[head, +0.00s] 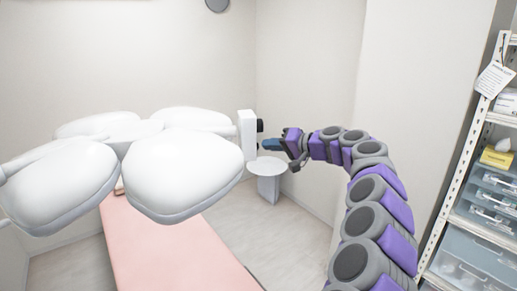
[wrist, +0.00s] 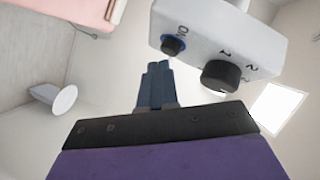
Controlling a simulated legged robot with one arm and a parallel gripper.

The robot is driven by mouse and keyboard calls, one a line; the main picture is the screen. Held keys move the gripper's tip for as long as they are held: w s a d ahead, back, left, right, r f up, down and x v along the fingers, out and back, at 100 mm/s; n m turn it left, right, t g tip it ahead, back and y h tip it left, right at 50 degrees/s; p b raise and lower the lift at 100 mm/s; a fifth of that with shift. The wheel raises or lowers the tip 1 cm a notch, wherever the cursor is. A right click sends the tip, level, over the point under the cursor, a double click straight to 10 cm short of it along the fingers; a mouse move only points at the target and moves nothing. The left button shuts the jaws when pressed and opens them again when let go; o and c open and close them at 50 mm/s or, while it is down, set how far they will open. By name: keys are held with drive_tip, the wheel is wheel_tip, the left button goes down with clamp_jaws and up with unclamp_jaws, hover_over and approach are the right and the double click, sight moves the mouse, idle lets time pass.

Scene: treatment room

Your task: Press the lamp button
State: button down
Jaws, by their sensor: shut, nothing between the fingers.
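The surgical lamp (head: 185,170) has several large white heads and fills the left and middle of the head view. Its white control box (head: 247,133) is at the right end, and the box also shows in the wrist view (wrist: 208,27). On the box are a small black button (wrist: 173,45) with a blue ring and "IO" mark, and a larger black knob (wrist: 220,76) with numbers. My gripper (head: 264,144) is shut and empty, with its blue fingers pointing at the box. In the wrist view the fingertips (wrist: 158,66) are just below and left of the button; contact cannot be told.
A pink bed (head: 165,250) lies under the lamp. A round white stool or table (head: 268,166) stands near the back corner. A metal shelf (head: 466,190) with bins and boxes is at the right. Plain walls enclose the back; some floor between bed and wall is clear.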

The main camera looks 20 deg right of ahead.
drive_tip(key=shift+a, duration=0.5)
idle(0.7)
drive_tip(key=shift+d, duration=0.8)
drive_tip(key=d+p, duration=0.2)
drive_tip(key=d, duration=0.1)
drive_tip(key=d+p, duration=0.1)
drive_tip(key=d, duration=0.1)
drive_tip(key=shift+s, duration=0.25)
drive_tip(key=shift+f, duration=0.1)
idle(0.4)
